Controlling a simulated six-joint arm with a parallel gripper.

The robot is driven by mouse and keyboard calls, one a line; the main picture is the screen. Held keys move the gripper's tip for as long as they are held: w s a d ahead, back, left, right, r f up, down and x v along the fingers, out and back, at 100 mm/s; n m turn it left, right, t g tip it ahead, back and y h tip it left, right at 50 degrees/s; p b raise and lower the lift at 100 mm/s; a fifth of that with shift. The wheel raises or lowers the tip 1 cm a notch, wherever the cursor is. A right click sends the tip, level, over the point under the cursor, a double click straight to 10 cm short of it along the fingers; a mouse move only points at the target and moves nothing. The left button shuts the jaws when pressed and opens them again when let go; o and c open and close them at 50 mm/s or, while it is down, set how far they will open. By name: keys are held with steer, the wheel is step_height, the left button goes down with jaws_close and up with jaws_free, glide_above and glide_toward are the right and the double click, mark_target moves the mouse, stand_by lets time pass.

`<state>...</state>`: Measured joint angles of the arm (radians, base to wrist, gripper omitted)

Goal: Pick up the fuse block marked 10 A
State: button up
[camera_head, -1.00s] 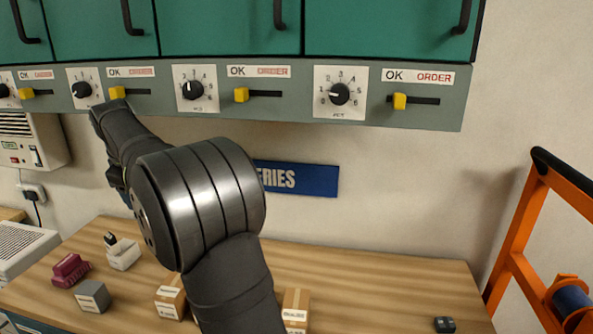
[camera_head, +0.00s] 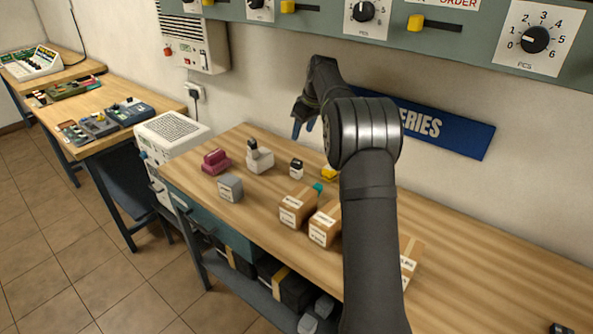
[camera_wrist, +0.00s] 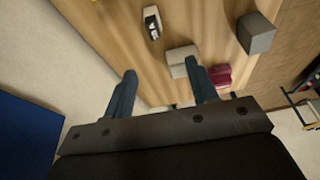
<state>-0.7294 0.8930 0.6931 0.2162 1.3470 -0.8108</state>
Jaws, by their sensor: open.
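No 10 A marking can be read on any block in these frames, so I cannot tell which thing is the fuse block. A small dark block with a white label (camera_head: 296,169) stands on the wooden bench (camera_head: 470,262); it also shows at the top of the wrist view (camera_wrist: 152,22). A grey block with a label (camera_head: 230,188) stands nearer the bench's left front edge and shows in the wrist view (camera_wrist: 257,32). My gripper (camera_head: 303,130) is above the back of the bench, fingers pointing down. In the wrist view its blue fingers (camera_wrist: 163,76) are apart, with nothing held.
A pale block with a dark top (camera_head: 260,158) and a maroon object (camera_head: 215,161) stand at the bench's left. Cardboard boxes (camera_head: 297,208) stand at its front middle, and a yellow object (camera_head: 329,173) is partly behind my arm. A control panel (camera_head: 440,45) hangs above.

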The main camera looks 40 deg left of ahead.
mark_target(297, 162)
steer(key=x, duration=0.4)
steer(key=w+x, duration=0.1)
steer(key=x, duration=0.4)
steer(key=d+x, duration=0.1)
steer(key=x, duration=0.3)
steer(key=shift+w+f, duration=0.35)
steer(key=shift+f, duration=0.05)
steer(key=x, duration=0.5)
steer(key=shift+s, duration=0.4)
steer(key=c, duration=1.1)
